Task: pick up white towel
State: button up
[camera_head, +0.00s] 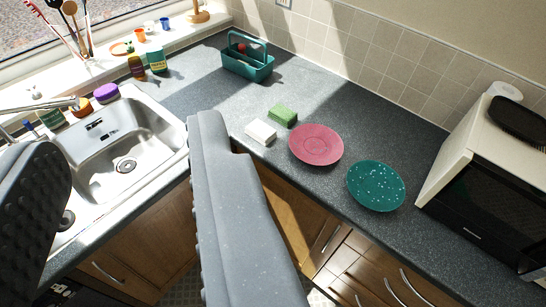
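A small white folded-looking block (261,132), which fits the white towel, lies on the dark worktop (330,90) in the middle of the view, beside a green block (283,115). I cannot tell its material for sure. My gripper (122,138) is open, with its two grey fingers wide apart and nothing between them. The right finger's tip is just left of the white block in the picture, and the left finger is over the sink side. The gripper looks clear of the block.
A pink plate (316,144) and a speckled teal plate (376,186) lie right of the blocks. A teal caddy (247,62) stands behind. A sink (118,150) is at left, bottles (157,60) near the sill, a microwave (490,185) at right. The worktop between caddy and blocks is clear.

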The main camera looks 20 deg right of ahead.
aim_at(261, 132)
jog(key=z, duration=0.05)
jog(key=k, duration=0.15)
jog(key=z, duration=0.3)
jog(key=i, duration=1.7)
jog(key=z, duration=0.4)
